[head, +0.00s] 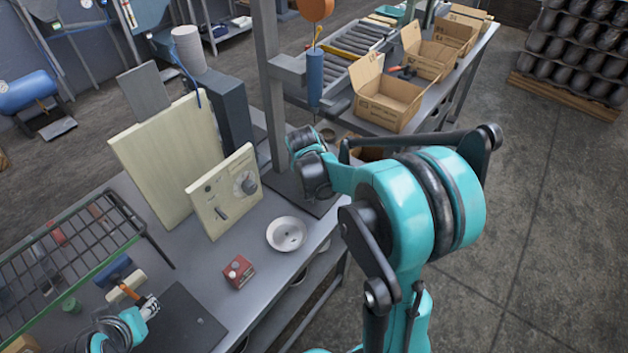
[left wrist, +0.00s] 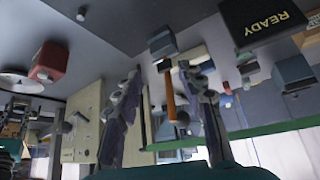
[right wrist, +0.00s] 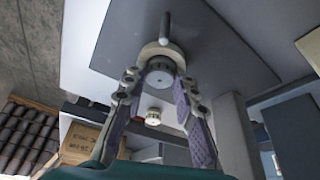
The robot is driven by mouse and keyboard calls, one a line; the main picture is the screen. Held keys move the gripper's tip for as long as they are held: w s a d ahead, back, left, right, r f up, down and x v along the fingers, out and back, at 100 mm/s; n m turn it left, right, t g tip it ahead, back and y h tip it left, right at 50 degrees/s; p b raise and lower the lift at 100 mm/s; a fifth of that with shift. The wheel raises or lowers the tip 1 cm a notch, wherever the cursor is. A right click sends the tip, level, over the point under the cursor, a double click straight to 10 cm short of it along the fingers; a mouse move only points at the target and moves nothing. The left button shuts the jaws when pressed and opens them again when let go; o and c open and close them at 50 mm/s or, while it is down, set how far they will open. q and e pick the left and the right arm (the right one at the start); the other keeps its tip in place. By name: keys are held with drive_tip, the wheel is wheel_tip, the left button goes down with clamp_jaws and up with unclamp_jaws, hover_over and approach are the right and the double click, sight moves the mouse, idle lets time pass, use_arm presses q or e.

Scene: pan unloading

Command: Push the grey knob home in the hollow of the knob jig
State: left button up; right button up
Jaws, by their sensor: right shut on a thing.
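In the right wrist view my right gripper (right wrist: 158,82) is shut on the grey knob (right wrist: 161,80), a small round grey piece between its fingertips. A pale ring-shaped piece (right wrist: 150,50), which looks like the knob jig, lies right at the knob, against a grey plate. I cannot tell how deep the knob sits in the hollow. In the head view my right arm's wrist hides knob and jig beside the grey post. My left gripper (left wrist: 165,75) is open and empty near the table's front left; an orange-handled hammer (left wrist: 169,95) shows between its fingers, apart from them.
A cream panel (head: 222,207) with a dial stands before a larger cream board (head: 160,165). A white dish (head: 286,234) and a red box (head: 239,271) lie on the table. A wire rack (head: 60,255) stands at left. The grey post (head: 270,90) rises beside my right gripper.

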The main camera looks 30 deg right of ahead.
drive_tip(key=o, duration=1.1)
drive_tip(key=shift+c, duration=0.2)
drive_tip(key=v, duration=1.2)
drive_tip(key=s+a+f+n+t+y, duration=0.3)
drive_tip(key=s+a+n, duration=0.6)
drive_tip(key=s, duration=0.6)
drive_tip(key=a+t, duration=0.1)
drive_tip(key=a, duration=0.1)
drive_tip(key=shift+a, duration=0.35)
